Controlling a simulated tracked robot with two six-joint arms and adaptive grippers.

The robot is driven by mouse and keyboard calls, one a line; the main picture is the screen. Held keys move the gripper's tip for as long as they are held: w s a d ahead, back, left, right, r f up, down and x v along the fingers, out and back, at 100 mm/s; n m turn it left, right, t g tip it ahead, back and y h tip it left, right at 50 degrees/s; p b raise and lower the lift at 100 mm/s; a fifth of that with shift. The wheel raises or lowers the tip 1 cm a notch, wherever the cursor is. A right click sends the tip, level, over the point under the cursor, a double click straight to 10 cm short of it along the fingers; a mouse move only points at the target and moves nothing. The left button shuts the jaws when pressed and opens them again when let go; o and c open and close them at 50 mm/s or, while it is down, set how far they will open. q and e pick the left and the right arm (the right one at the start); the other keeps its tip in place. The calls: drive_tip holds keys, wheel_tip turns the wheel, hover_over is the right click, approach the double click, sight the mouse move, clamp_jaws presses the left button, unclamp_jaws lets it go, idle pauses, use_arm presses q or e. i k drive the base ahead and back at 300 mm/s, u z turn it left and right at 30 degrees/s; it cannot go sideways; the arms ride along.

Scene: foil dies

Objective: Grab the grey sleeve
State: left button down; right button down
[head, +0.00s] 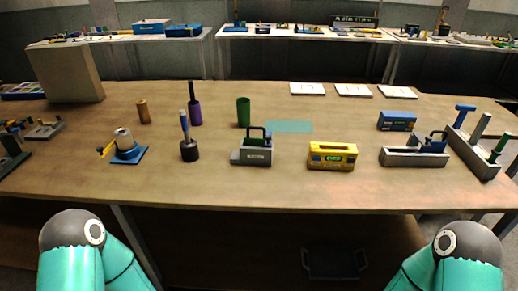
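Two grey cylinders could be the grey sleeve, and I cannot tell which one it is. One is a short grey cylinder (123,138) on a blue base plate (130,156) with a yellow lever, at the left of the table. The other is a taller, tilted grey cylinder (480,127) at the grey tray (470,155) on the far right, between a blue T-shaped piece (464,114) and a green piece (498,147). Only teal and dark links of my arms show at the bottom corners. Neither gripper is in view.
On the wooden table (210,187) stand a brown cylinder (144,111), a purple one (194,112), a dark pot (189,151), a green cylinder (243,112), a grey block (247,157), a yellow box (332,156) and a blue box (397,121).

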sight(247, 155)
drive_tip(key=u, duration=0.05)
drive_tip(key=k, duration=0.5)
drive_tip(key=u, duration=1.35)
drive_tip(key=i, duration=0.85)
drive_tip(key=z, duration=0.95)
